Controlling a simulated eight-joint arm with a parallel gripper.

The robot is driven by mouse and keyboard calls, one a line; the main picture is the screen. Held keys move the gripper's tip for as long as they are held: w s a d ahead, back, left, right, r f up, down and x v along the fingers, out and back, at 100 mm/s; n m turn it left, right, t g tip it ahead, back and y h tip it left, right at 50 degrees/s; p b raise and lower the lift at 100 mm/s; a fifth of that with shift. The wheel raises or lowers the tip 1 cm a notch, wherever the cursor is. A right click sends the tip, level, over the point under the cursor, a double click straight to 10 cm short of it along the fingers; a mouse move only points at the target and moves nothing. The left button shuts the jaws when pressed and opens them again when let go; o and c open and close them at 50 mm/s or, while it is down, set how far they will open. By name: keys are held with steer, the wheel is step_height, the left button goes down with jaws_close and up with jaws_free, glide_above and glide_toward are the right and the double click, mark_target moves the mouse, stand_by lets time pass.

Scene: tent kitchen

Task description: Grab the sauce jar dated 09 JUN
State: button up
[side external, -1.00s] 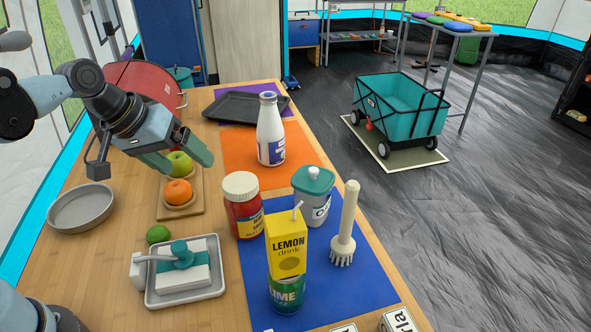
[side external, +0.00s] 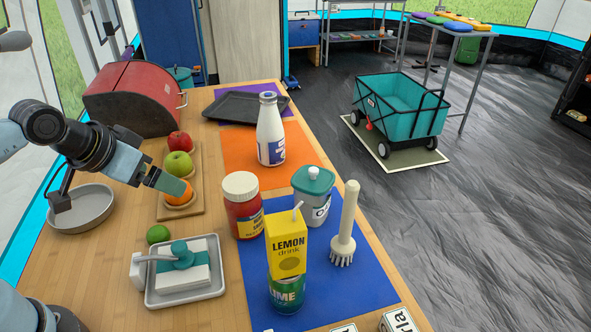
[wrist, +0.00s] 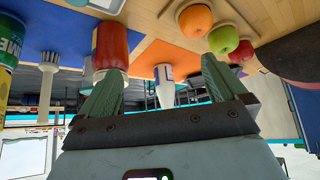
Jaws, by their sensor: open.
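A red sauce jar (side external: 244,214) with a cream lid stands upright at the left edge of the blue mat. Its label is partly visible, and I cannot read a date on it. In the wrist view, which is upside down, the red jar (wrist: 113,42) appears beyond the left finger, which overlaps its lid. My gripper (side external: 176,188) is open and empty, with green fingers. It is left of the jar and apart from it, and overlaps the orange in the side view. Both fingers of my gripper (wrist: 160,72) show in the wrist view.
A lemon drink carton (side external: 286,245) above a lime can (side external: 287,293), a teal-lidded container (side external: 314,198) and a brush (side external: 345,225) crowd the jar's right side. A milk bottle (side external: 270,135) stands behind. A fruit board (side external: 190,207) and a tray (side external: 187,294) lie left.

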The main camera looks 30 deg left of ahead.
steer(key=n+g+h, duration=0.6)
steer(key=n+h, duration=0.7)
steer(key=n, duration=0.6)
glide_toward(232, 180)
steer(key=shift+h, duration=0.3)
steer(key=x, duration=1.2)
steer(key=shift+a+f, duration=0.15)
steer(key=shift+f, duration=0.1)
steer(key=shift+c, duration=0.5)
jaws_close()
